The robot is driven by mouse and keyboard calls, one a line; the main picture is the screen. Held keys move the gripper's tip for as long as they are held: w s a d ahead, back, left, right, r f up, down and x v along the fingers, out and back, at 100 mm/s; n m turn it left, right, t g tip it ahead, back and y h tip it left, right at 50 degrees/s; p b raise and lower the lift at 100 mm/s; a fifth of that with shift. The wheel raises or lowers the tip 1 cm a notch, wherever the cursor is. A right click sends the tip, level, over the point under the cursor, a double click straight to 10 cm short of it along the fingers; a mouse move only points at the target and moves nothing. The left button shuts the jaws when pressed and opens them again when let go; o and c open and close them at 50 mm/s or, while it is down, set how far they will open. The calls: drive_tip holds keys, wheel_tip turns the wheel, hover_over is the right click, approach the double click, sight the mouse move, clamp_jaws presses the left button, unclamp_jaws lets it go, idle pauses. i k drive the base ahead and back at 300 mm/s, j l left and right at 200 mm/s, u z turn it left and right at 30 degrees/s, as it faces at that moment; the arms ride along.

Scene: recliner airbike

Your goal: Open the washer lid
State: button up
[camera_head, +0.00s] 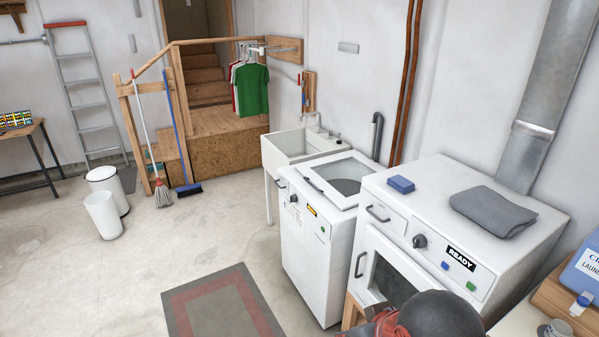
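The white washer (308,245) stands between the utility sink and a second white machine. Its lid (328,192) lies flat on top and looks closed. A knob and small labels show on the washer's front. My gripper is not in view. A dark rounded shape with red parts at the bottom edge, in front of the second machine, looks like part of my arm.
The "READY" machine (485,235) stands right of the washer, with a blue sponge (401,184) and folded grey cloth (492,211) on top. The white sink (291,148) adjoins the washer's far side. A grey-red rug (222,308) lies on open floor at left.

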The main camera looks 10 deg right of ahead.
sight(313, 178)
drive_tip(key=i+j, duration=0.1)
drive_tip(key=i, duration=0.45)
drive_tip(key=i+j+z, duration=0.15)
drive_tip(key=i, duration=0.45)
drive_tip(key=i+j, duration=0.15)
drive_tip(key=i, duration=0.4)
drive_tip(key=i+l+z, duration=0.1)
drive_tip(key=i+l, duration=0.65)
